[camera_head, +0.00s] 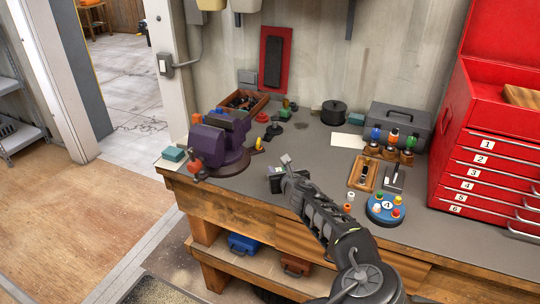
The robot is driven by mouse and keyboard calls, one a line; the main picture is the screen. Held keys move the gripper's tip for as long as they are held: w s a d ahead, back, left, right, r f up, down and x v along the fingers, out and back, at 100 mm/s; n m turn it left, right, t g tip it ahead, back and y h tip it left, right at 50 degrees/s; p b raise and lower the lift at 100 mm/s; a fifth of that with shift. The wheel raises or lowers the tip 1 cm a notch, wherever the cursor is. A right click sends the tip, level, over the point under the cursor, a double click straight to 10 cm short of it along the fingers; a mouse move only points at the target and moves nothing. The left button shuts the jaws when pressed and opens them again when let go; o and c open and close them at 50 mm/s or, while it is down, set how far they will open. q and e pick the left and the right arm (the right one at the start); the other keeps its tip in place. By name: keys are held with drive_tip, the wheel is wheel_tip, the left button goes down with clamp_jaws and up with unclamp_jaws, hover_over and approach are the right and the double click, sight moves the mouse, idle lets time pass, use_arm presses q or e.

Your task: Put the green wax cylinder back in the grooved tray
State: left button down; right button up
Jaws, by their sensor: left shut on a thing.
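My left gripper (279,172) is over the front part of the grey workbench (240,188), left of its middle. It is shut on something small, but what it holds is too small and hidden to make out. I cannot pick out the green wax cylinder for certain. A wooden tray (363,173) with a long recess lies on the bench to the right of the gripper, apart from it; I take it for the grooved tray. My right gripper is not in view.
A purple vise (213,145) stands left of the gripper. A wooden stand (390,153) with coloured pieces, a round blue holder (387,209), small cylinders (349,196) and a grey toolbox (401,122) are at right. A red drawer cabinet (482,150) bounds the right side.

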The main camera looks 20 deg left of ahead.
use_arm(q)
drive_tip(key=d, duration=0.1)
drive_tip(key=s+d+m+t+h, duration=0.1)
drive_tip(key=s+d+m+h, duration=0.1)
drive_tip(key=shift+s+d+f+t, duration=0.25)
drive_tip(key=shift+d+f+t, duration=0.05)
drive_tip(key=s+d+m+h, duration=0.1)
drive_tip(key=s+d, duration=0.1)
drive_tip(key=s+d+r+m+t+h, duration=0.1)
drive_tip(key=s+h, duration=0.1)
drive_tip(key=shift+s+d+r+m+b, duration=0.1)
drive_tip(key=shift+d+r+m+b, duration=0.05)
drive_tip(key=shift+d+m+b, duration=0.25)
drive_tip(key=s+d+f+m+h+b, duration=0.3)
drive_tip(key=s+d+f+b, duration=0.1)
drive_tip(key=s+b, duration=0.2)
drive_tip(key=shift+s+d+h, duration=0.25)
drive_tip(key=shift+s+h, duration=0.05)
drive_tip(key=shift+s, duration=0.45)
